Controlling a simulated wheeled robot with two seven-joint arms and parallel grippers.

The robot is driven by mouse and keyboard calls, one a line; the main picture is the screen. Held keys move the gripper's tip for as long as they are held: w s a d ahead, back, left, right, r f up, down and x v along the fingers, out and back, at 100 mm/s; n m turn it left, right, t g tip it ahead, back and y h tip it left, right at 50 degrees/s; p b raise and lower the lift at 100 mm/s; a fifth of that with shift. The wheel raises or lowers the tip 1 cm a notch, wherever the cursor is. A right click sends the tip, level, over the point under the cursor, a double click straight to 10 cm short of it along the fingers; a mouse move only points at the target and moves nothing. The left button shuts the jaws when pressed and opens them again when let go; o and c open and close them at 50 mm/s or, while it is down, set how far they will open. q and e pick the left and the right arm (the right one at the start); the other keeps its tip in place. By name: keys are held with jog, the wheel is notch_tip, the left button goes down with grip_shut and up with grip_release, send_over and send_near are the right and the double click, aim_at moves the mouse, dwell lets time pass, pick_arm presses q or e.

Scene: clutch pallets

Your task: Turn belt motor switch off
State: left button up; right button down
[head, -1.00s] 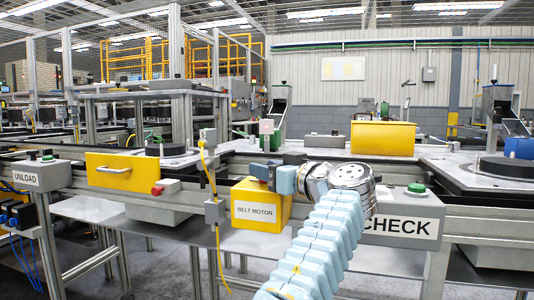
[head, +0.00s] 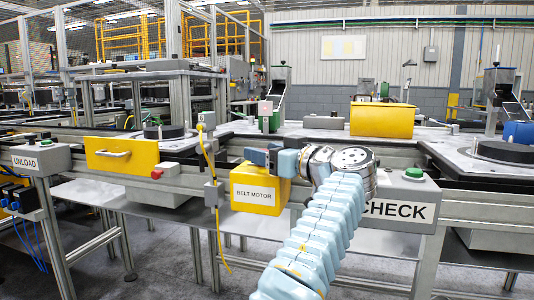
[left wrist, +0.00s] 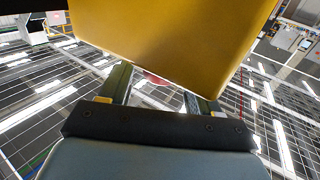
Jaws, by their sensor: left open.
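The yellow belt motor box (head: 252,207), labelled BELT MOTOR, hangs on the front rail of the line, left of centre in the head view. My left gripper (head: 258,157) is at the top of this box, its arm rising from the bottom of the picture. In the left wrist view a large yellow surface (left wrist: 170,35), apparently the box, fills the top centre. My left gripper's fingers (left wrist: 160,90) stand apart there, below the yellow edge. A small red part (left wrist: 155,78) shows between them, mostly hidden by the yellow surface. No switch handle is clearly visible. My right gripper is out of view.
A grey CHECK box (head: 398,208) with a green button is right of my arm. A yellow panel (head: 122,155) with a handle and red button, and an UNLOAD box (head: 38,161), are to the left. A post with a yellow cable (head: 212,180) stands just left of the motor box.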

pick_arm(q)
jog(key=v, duration=1.3)
jog(key=shift+s+d, duration=0.3)
